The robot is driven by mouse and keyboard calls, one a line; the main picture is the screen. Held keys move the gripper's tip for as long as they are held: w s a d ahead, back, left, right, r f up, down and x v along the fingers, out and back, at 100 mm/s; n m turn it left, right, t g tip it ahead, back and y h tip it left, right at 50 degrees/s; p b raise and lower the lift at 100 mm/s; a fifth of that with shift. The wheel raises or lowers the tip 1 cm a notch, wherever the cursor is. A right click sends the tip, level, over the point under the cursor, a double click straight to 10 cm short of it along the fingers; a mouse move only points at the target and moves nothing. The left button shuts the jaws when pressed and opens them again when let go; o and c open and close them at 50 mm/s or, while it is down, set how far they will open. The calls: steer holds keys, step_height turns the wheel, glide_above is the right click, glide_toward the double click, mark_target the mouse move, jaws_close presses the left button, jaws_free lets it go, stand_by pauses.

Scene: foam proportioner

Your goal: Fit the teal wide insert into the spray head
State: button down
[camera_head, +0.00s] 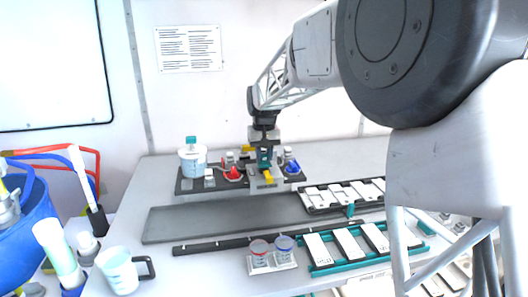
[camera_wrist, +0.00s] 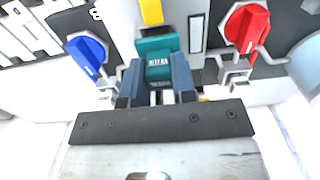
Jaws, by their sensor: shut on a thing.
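My gripper (camera_head: 264,147) is over the dark equipment board at the back of the table. In the wrist view my gripper (camera_wrist: 156,82) is shut on the teal insert (camera_wrist: 158,58), a block with pale lettering on its face. The insert also shows in the head view (camera_head: 264,157), partly hidden by the fingers. A yellow part (camera_wrist: 151,12) lies just beyond the insert, and it shows below the insert in the head view (camera_head: 268,177). It is on a pale grey block, which may be the spray head. I cannot tell whether the insert touches it.
A red knob (camera_wrist: 247,28) and a blue knob (camera_wrist: 88,52) flank the gripper. A white tub (camera_head: 193,160) stands at the board's left. A grey mat (camera_head: 220,218) in front is clear. Label racks (camera_head: 322,250), two small cups (camera_head: 271,252) and a measuring jug (camera_head: 119,270) stand nearer.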

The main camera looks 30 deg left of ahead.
steer(key=shift+f, duration=1)
steer(key=shift+c, duration=2.3)
jaws_free()
steer(key=shift+r, duration=0.15)
steer(key=shift+r, duration=3.85)
steer(key=shift+d, duration=0.1)
